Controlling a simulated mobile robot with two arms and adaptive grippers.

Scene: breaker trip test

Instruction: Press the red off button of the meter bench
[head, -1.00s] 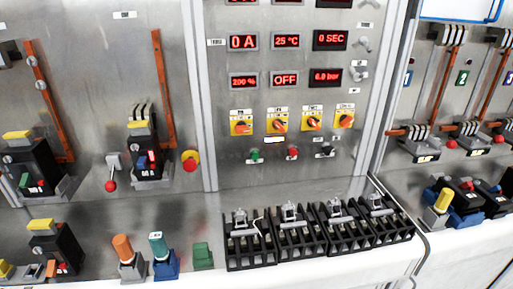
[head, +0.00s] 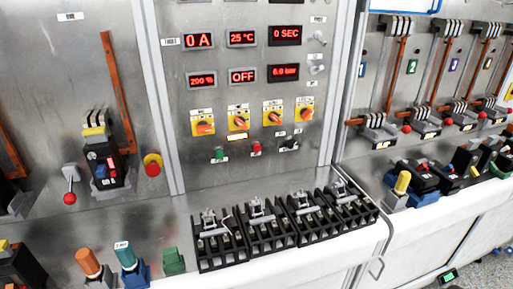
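The meter bench panel (head: 250,105) is the grey metal face in the middle of the head view, with red digital displays. A display (head: 243,76) on it reads OFF, and another (head: 198,41) reads 0 A. The small red button (head: 256,148) sits low on this panel, below a row of yellow and orange rotary switches (head: 240,122). A green button (head: 218,154) is to its left and a black switch (head: 289,144) to its right. Neither of my grippers is in view.
Black terminal blocks (head: 284,226) stand on the ledge below the buttons. A red mushroom button on a yellow base (head: 153,164) is on the left panel. Orange (head: 89,263) and teal (head: 126,256) knobs stand at lower left. Lever breakers (head: 423,121) fill the right panel.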

